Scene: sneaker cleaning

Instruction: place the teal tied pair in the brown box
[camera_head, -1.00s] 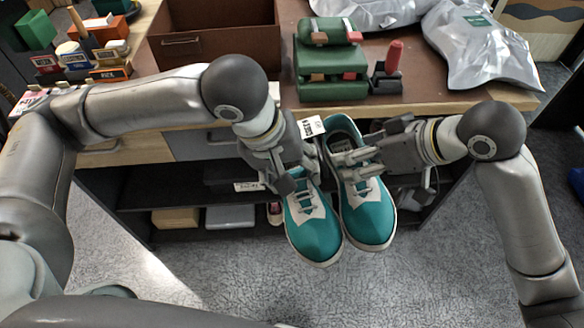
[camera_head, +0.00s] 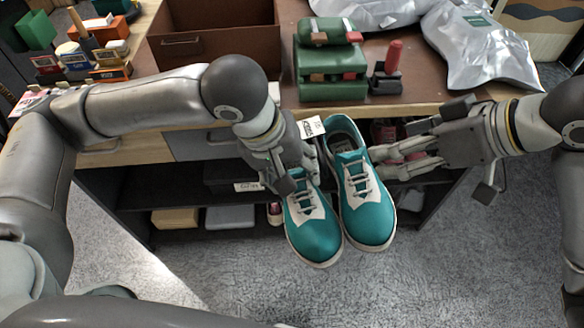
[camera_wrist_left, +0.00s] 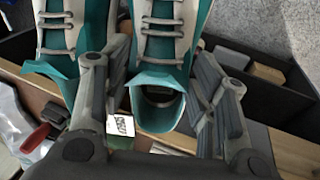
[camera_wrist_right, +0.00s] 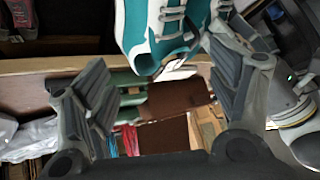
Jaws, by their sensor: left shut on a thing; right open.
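My left gripper (camera_head: 300,180) is shut on the left shoe of the pair, which also shows in the left wrist view (camera_wrist_left: 160,35). My right gripper (camera_head: 385,163) is open and empty, just right of the right shoe. In the right wrist view, a teal shoe (camera_wrist_right: 150,30) shows beyond the open fingers. The brown box (camera_head: 215,50) stands open on the bench at the back, left of the shoes.
A green stand (camera_head: 332,75) and a red-handled tool (camera_head: 390,65) stand on the bench behind the shoes. Silver bags (camera_head: 480,50) lie at the back right. Small tins and boxes (camera_head: 95,50) crowd the left. A dark shelf (camera_head: 150,190) is below the bench.

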